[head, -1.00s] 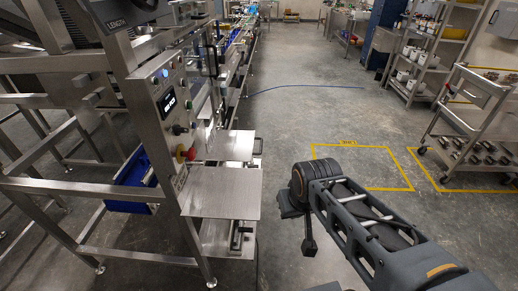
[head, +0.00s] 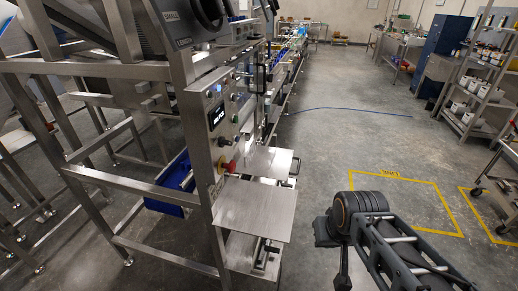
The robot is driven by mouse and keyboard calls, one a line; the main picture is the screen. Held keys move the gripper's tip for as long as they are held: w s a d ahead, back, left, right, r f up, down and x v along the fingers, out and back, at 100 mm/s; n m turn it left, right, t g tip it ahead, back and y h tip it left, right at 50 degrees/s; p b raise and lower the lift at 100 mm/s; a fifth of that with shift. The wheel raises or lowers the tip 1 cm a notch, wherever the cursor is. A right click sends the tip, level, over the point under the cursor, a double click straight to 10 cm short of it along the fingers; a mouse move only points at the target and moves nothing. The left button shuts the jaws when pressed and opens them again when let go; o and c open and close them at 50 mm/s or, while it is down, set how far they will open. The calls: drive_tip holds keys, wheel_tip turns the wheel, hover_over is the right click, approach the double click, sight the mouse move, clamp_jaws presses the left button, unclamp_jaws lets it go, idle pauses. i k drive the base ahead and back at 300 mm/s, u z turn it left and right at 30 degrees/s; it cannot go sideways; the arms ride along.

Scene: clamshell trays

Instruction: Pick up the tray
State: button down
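I cannot make out a clamshell tray for certain in the head view. My arm comes in from the lower right, with a dark ribbed joint (head: 360,208) at its far end. A small dark part (head: 343,262) hangs below that joint, in front of bare floor. It may belong to my gripper, but no fingertips can be told apart, so I cannot see whether it is open or shut. Nothing is visibly held there.
A steel-framed machine (head: 200,125) stands at left with a control panel (head: 216,117). Two flat steel plates (head: 255,208) (head: 270,163) stick out from it, bare on top. Open floor (head: 345,145) lies right of it. Shelving (head: 478,85) stands at right.

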sight(268, 145)
drive_tip(key=z, duration=1)
drive_tip(key=i, duration=2.1)
drive_tip(key=u, duration=4.7)
